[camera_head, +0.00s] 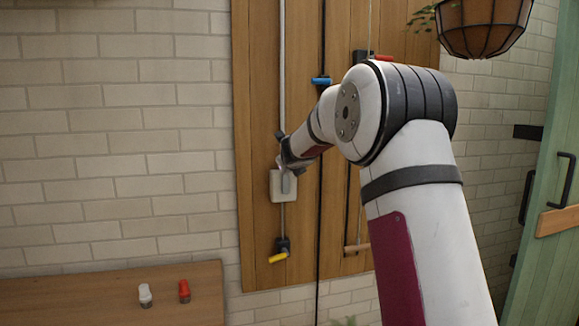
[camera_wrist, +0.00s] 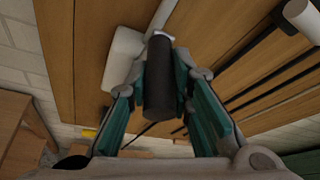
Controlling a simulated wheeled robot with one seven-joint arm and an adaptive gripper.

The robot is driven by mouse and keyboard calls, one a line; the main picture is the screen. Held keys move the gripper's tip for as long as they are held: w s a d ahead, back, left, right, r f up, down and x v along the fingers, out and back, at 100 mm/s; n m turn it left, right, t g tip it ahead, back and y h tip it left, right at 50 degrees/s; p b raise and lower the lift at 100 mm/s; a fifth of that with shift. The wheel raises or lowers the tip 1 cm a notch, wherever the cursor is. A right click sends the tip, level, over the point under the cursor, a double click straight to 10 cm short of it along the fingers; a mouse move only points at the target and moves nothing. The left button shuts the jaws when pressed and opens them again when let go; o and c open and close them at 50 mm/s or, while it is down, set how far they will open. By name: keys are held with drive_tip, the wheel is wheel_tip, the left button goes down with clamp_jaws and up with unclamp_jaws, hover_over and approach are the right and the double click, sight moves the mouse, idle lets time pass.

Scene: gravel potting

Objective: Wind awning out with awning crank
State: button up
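The awning crank's dark cylindrical handle (camera_wrist: 160,85) lies between the teal fingers of my gripper (camera_wrist: 165,72) in the wrist view, and both fingers close against its sides. A white box (camera_wrist: 122,55) sits behind the handle on the wooden panel. In the head view my gripper (camera_head: 285,160) is at this white box (camera_head: 284,186), with a light grey crank arm (camera_head: 286,182) in front of it. The handle is largely hidden there by my gripper. I cannot tell how the crank joins the box.
The wooden panel (camera_head: 257,120) also carries a yellow-levered valve (camera_head: 278,257), a blue lever (camera_head: 320,80), a red lever (camera_head: 384,58) and a rod with a wooden grip (camera_head: 356,248). A hanging planter (camera_head: 484,25) is upper right. A bench (camera_head: 70,300) holds white and red small items.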

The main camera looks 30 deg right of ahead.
drive_tip(key=o, duration=0.4)
drive_tip(key=shift+d, duration=0.25)
drive_tip(key=shift+c, duration=0.2)
drive_tip(key=shift+a, duration=0.1)
drive_tip(key=v, duration=1.2)
